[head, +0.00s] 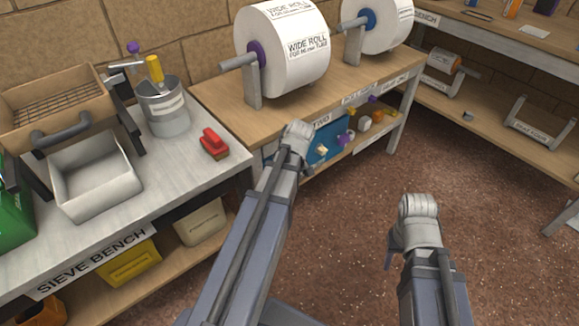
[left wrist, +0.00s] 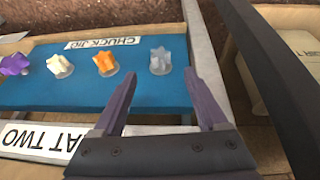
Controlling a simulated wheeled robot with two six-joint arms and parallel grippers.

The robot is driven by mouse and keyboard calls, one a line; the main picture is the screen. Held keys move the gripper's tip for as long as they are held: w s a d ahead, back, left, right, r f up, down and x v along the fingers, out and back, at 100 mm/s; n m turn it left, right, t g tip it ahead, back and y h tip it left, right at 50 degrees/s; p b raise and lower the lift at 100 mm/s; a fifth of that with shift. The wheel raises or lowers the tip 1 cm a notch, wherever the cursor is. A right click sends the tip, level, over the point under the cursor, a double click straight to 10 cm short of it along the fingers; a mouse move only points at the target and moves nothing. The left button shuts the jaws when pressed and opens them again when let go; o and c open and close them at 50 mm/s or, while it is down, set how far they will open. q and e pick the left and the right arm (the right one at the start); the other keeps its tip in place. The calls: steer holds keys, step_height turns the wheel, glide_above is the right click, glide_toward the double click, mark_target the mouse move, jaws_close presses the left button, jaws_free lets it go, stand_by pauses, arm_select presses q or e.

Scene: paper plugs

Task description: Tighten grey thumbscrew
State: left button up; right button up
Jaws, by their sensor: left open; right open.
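The grey thumbscrew (left wrist: 160,61) is a star-shaped knob standing on a blue mat (left wrist: 140,95) in the left wrist view. It is the rightmost in a row with an orange knob (left wrist: 105,62), a cream knob (left wrist: 60,66) and a purple knob (left wrist: 15,64). My left gripper (left wrist: 159,75) is open and empty. Its two purple fingers appear either side of the thumbscrew in the picture, seemingly short of it. In the head view my left wrist hides its fingers and the thumbscrew. My right gripper (head: 390,252) hangs over the floor, mostly hidden by its wrist.
The blue mat (head: 312,157) lies on a low shelf under the bench with wide rolls (head: 290,45). Brown floor (head: 340,215) is clear between my arms.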

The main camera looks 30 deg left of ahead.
arm_select(q)
steer(key=shift+b+x, duration=3.7)
steer(key=shift+x, duration=0.25)
steer(key=shift+r, duration=0.1)
jaws_close()
